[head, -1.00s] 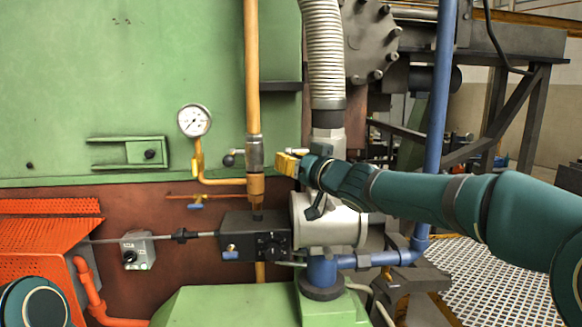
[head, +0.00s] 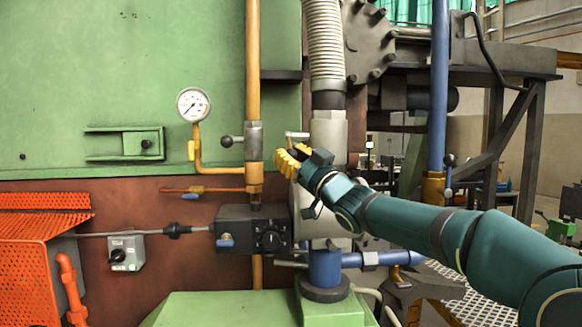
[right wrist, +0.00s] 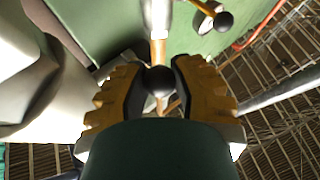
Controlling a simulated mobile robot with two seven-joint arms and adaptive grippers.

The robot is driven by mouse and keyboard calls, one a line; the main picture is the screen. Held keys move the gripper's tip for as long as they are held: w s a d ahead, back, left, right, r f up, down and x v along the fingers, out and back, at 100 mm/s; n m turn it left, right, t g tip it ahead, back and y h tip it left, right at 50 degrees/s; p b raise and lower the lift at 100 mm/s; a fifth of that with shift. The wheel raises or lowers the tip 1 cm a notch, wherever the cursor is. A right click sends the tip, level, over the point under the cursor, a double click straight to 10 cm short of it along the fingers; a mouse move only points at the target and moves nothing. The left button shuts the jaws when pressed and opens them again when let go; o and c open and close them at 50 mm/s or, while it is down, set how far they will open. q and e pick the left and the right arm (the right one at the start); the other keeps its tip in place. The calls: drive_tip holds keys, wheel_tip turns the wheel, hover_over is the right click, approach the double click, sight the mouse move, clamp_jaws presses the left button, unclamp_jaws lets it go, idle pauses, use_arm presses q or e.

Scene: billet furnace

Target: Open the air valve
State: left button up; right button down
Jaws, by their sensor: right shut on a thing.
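The air valve's pale grey body (head: 328,128) sits below the ribbed hose in the head view. A short light lever (head: 297,134) sticks out left from its side. My right gripper (head: 286,162), with yellow ridged fingers, is just below this lever, in front of the body. In the right wrist view, my right gripper (right wrist: 160,72) is shut on a black ball knob (right wrist: 158,81), one finger on each side. The fingers hide the knob in the head view. My left gripper is not in view.
A yellow pipe (head: 252,70) with a black-knobbed lever (head: 227,141) and a pressure gauge (head: 193,105) stand to the left. A blue pipe (head: 439,85) with its own valve (head: 433,187) is at the right. A dark control box (head: 253,232) is below the gripper.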

drive_tip(key=shift+w+f+n+y+b, duration=0.2)
drive_tip(key=shift+f+n+y+b, duration=0.2)
drive_tip(key=shift+b, duration=0.1)
drive_tip(key=shift+r, duration=0.1)
drive_tip(key=c, duration=0.7)
unclamp_jaws()
drive_tip(key=v, duration=1.2)
drive_tip(key=shift+c, duration=0.3)
